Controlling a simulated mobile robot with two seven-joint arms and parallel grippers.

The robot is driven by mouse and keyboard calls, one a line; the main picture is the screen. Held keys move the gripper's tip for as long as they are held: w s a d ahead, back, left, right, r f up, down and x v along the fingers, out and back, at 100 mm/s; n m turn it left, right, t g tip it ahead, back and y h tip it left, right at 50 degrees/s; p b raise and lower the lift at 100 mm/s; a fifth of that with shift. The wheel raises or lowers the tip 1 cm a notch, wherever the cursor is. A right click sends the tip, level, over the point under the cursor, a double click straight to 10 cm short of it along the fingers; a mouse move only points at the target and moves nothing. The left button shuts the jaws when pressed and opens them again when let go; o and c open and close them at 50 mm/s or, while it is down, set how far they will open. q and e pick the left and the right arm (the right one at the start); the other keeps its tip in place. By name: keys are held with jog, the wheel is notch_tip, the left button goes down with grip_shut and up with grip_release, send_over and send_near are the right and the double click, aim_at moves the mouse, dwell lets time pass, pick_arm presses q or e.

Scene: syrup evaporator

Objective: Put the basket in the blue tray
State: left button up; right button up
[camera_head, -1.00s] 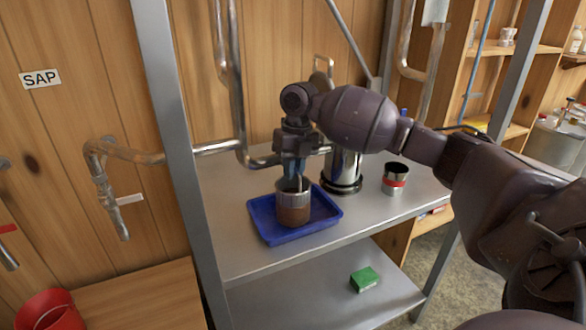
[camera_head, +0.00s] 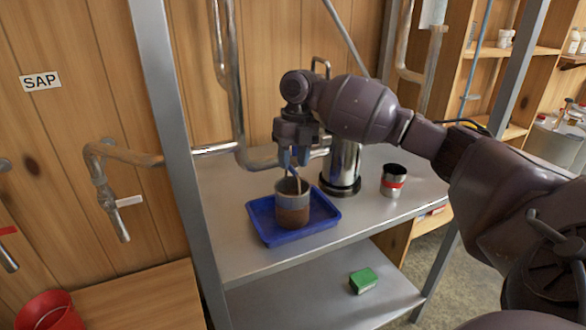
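The basket (camera_head: 292,207) is a small round container, grey above and brown below, with a thin handle rising from its top. It stands upright in the blue tray (camera_head: 262,228) on the metal shelf. My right gripper (camera_head: 293,163) is just above the basket, pointing down, with its blue-tipped fingers apart near the top of the handle. Whether a finger still touches the handle is hard to tell. My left gripper is out of view.
A tall metal canister (camera_head: 341,165) stands right behind the tray. A steel cup with a red band (camera_head: 393,181) is to its right. A green block (camera_head: 363,280) lies on the lower shelf. A grey post (camera_head: 176,150) rises left of the tray.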

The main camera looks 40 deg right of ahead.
aim_at(296, 182)
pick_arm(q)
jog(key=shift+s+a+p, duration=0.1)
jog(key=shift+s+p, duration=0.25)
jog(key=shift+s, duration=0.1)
pick_arm(e)
notch_tip(296, 182, up, 9)
jog(key=d, duration=0.1)
jog(key=shift+w+d, duration=0.2)
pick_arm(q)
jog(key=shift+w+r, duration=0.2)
pick_arm(e)
jog(key=shift+f, duration=0.15)
